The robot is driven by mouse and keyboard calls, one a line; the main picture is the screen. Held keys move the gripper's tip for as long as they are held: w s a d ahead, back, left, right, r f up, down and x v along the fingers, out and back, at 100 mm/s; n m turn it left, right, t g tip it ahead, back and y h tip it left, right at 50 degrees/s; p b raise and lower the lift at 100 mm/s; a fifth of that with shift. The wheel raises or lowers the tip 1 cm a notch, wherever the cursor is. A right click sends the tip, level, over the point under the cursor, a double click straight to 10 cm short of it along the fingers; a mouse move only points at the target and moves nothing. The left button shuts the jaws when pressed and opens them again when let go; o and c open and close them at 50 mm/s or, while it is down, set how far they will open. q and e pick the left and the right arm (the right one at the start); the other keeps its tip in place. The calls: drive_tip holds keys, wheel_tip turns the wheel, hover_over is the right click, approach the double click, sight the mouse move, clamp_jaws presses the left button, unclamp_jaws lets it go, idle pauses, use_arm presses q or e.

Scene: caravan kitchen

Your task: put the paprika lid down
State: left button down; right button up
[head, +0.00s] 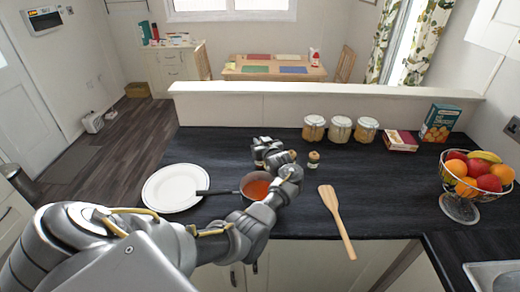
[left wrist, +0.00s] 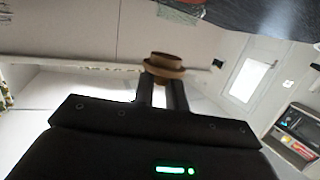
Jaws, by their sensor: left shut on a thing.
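My left gripper (head: 279,158) is over the dark worktop, just behind the saucepan. In the left wrist view its two fingers (left wrist: 162,88) are closed on a round brown lid (left wrist: 164,65), taken to be the paprika lid. The lid is at the fingertips, and in the head view it is mostly hidden or too small to make out. A small spice jar (head: 314,160) stands on the worktop just right of the gripper. My right gripper is not in view.
A saucepan with red sauce (head: 257,188) is under my left forearm, beside a white plate (head: 173,188). A wooden spatula (head: 335,215) lies to the right. Worktop between spatula and bowl is clear.

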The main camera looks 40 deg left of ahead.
use_arm(q)
wheel_tip(320, 180, down, 3)
drive_tip(key=shift+r, duration=0.2)
drive_tip(key=shift+f+p, duration=0.3)
drive_tip(key=shift+f, duration=0.15)
drive_tip(key=shift+s, duration=0.15)
drive_tip(key=c, duration=1.4)
unclamp_jaws()
drive_tip(key=shift+c, duration=0.2)
drive_tip(key=shift+f, duration=0.25)
drive_tip(key=b+v, duration=0.1)
drive_tip(key=v, duration=0.9)
drive_tip(key=shift+d+b, duration=0.35)
drive_tip(key=shift+b, duration=0.05)
